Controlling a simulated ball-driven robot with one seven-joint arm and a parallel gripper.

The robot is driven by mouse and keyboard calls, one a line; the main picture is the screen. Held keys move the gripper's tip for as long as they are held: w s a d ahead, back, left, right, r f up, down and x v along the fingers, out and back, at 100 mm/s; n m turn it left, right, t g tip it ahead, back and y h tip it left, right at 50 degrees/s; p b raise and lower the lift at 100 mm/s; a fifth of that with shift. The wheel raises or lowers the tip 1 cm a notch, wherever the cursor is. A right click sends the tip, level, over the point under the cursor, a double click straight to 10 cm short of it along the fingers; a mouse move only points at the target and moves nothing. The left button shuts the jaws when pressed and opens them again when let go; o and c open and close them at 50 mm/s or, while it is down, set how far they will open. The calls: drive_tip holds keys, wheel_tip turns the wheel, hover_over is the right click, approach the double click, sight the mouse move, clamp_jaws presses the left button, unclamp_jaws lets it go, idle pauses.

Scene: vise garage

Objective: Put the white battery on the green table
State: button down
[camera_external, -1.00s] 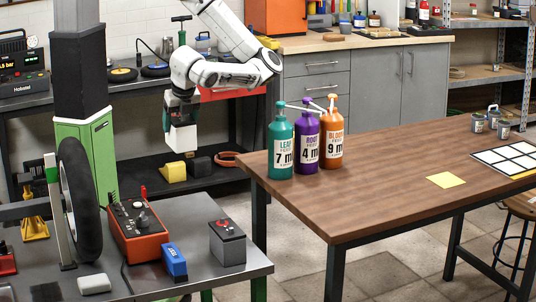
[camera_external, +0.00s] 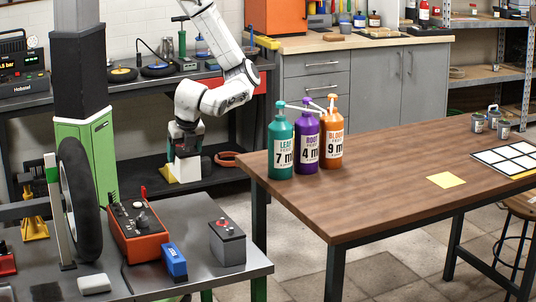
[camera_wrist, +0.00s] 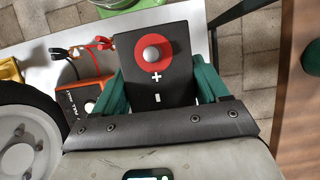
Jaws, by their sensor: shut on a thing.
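The battery's underside is hidden.
The table bears an orange charger (camera_external: 138,230), a blue box (camera_external: 174,262), a dark grey battery (camera_external: 227,243) and a tyre (camera_external: 80,205). A brown wooden table (camera_external: 370,190) with pump bottles stands to the right.

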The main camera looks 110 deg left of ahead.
drive_tip(key=shift+w+d+f+p, duration=0.15)
drive_tip(key=shift+w+d+f, duration=0.75)
drive_tip(key=shift+w+f, duration=1.1)
drive_tip(key=shift+w+d+f+p, duration=0.2)
drive_tip(key=shift+w+d+f, duration=0.65)
drive_tip(key=shift+w+f, duration=1.15)
drive_tip(key=shift+w+d+f+p, duration=0.15)
drive_tip(key=shift+w+d+f, duration=0.75)
drive_tip(key=shift+w+f, duration=1.1)
drive_tip(key=shift+s+f, duration=0.2)
drive_tip(key=shift+f, duration=0.05)
unclamp_jaws()
